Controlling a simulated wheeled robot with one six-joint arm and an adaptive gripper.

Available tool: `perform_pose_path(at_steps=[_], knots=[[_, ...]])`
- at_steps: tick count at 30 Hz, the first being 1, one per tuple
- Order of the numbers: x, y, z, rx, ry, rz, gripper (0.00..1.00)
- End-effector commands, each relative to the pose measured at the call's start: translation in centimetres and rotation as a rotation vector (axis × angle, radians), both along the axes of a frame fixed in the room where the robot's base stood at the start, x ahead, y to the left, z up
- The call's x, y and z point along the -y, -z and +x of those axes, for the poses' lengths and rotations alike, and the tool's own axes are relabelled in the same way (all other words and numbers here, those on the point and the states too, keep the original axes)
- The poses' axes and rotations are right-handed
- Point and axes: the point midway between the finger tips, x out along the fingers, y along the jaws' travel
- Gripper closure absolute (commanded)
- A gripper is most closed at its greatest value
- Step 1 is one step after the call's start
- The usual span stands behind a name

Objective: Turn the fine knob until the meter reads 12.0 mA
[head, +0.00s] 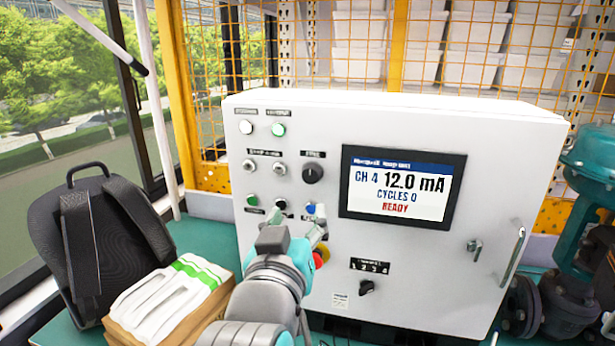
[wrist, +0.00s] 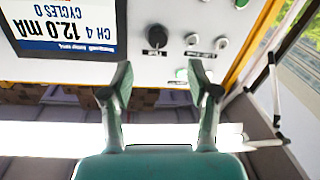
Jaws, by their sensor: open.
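The white cabinet (head: 400,275) carries a display (head: 403,187) that reads CH 4, 12.0 mA, CYCLES 0 and READY in red. A round black knob (head: 313,173) sits left of the display, under a label too small to read; it looks like the fine knob. The knob also shows in the wrist view (wrist: 157,38), beyond my fingertips and apart from them. My gripper (head: 297,222) is in front of the lower left of the panel, below the knob. In the wrist view its fingers (wrist: 160,75) are spread with nothing between them. The wrist picture is upside down.
Several small buttons and lamps (head: 279,130) surround the knob. A red button (head: 318,260) is partly hidden by my gripper. A lower selector (head: 367,287) and a door handle (head: 513,258) stick out.

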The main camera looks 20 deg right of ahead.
Motion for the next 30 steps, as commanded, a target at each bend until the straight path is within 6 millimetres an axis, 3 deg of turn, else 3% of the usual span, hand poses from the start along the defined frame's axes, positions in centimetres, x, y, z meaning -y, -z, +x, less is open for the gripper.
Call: perform_pose_path(at_steps=[8, 24, 30], knots=[[0.3, -1.3, 0.1, 0.005, 0.019, 0.032, 0.4], [4.4, -1.2, 7.5, 0.005, 0.019, 0.029, 0.4], [5.1, -1.2, 8.9, 0.006, 0.017, 0.031, 0.4]])
